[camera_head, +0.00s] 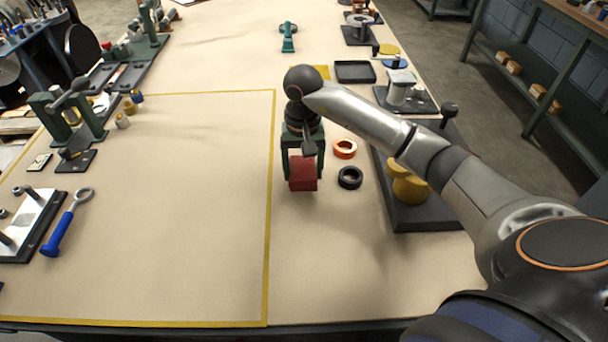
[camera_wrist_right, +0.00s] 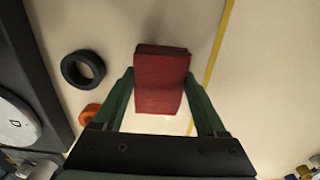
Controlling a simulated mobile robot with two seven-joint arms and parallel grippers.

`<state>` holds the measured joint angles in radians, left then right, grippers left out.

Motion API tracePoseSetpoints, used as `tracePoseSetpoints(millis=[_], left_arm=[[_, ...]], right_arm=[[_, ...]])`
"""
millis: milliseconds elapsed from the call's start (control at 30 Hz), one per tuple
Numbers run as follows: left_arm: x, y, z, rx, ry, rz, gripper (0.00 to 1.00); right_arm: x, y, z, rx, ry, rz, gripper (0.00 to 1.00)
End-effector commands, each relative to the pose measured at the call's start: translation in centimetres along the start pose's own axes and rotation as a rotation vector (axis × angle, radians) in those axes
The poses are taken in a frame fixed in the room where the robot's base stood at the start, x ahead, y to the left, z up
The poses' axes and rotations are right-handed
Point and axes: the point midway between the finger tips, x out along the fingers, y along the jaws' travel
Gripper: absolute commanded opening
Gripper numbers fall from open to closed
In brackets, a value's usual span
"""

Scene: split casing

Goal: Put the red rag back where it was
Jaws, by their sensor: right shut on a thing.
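The red rag (camera_head: 303,174) looks like a folded, block-shaped red piece. My right gripper (camera_head: 303,164) points down over the table and its green fingers are shut on the rag's two sides. In the right wrist view the rag (camera_wrist_right: 160,82) sits between the fingers of the gripper (camera_wrist_right: 160,88). It is just right of the yellow line on the tabletop. I cannot tell whether its underside touches the table. My left gripper is not in view.
A black ring (camera_head: 350,178) and an orange ring (camera_head: 345,148) lie just right of the rag. A dark tray with yellow parts (camera_head: 410,188) stands farther right. The yellow-outlined area (camera_head: 180,210) to the left is mostly bare. A blue-handled wrench (camera_head: 62,228) lies at far left.

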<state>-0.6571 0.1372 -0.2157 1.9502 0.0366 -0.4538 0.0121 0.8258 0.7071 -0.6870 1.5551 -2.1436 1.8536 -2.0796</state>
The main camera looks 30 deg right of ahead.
Motion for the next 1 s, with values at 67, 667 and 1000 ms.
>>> tracePoseSetpoints(millis=[67,667,1000], left_arm=[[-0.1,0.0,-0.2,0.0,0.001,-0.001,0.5],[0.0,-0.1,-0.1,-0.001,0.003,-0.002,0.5],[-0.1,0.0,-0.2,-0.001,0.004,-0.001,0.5]], right_arm=[[1.4,0.2,0.1,0.004,-0.006,0.003,0.22],[2.7,0.2,0.0,0.002,0.0,0.002,0.86],[2.6,0.2,0.0,0.001,-0.001,0.002,1.0]])
